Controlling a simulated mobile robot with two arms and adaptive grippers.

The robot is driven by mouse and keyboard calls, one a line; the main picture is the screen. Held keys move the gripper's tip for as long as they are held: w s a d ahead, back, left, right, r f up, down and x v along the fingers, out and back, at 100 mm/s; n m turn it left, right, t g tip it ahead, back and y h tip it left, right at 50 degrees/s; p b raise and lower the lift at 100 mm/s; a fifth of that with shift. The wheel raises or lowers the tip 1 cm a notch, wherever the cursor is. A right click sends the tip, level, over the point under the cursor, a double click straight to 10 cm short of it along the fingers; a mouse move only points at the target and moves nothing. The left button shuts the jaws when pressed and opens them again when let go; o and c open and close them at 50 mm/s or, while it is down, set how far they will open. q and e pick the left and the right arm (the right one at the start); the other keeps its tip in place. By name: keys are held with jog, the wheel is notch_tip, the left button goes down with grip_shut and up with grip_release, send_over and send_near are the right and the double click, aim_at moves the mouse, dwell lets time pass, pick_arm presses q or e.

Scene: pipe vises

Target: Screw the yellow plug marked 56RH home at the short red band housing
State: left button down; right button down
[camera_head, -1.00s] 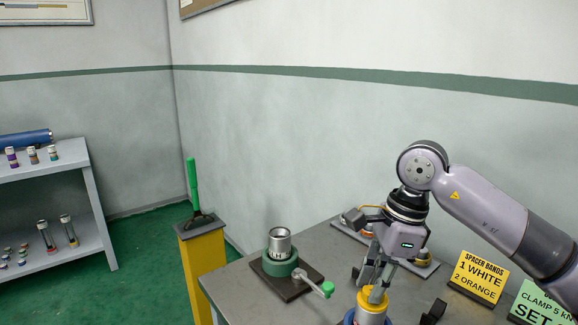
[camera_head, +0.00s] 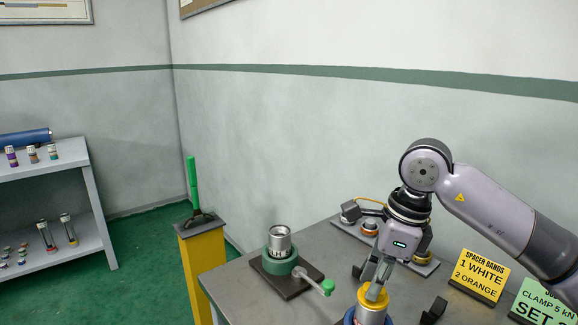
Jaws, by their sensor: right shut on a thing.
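My right gripper (camera_head: 377,282) points down from the arm that comes in from the right. It is shut on the yellow plug (camera_head: 373,297), which sits upright at the mouth of a silver housing (camera_head: 372,314). The housing stands in a blue vise (camera_head: 350,316) at the bottom edge of the picture, mostly cut off. The 56RH mark and any red band on this housing cannot be made out. My left gripper is not in view.
A green vise (camera_head: 278,265) with a crank handle (camera_head: 327,287) holds another silver housing (camera_head: 280,240). Behind my gripper lies a tray (camera_head: 425,268) with small parts. Two signs, yellow (camera_head: 479,275) and green (camera_head: 541,306), stand at the right. A yellow pedestal (camera_head: 204,270) with a green lever stands left of the table.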

jog(key=shift+m, duration=0.3)
jog(key=shift+m, duration=1.2)
jog(key=shift+m+t+h+b, duration=0.4)
jog(key=shift+m+t+b, duration=0.1)
jog(key=shift+m, duration=2.1)
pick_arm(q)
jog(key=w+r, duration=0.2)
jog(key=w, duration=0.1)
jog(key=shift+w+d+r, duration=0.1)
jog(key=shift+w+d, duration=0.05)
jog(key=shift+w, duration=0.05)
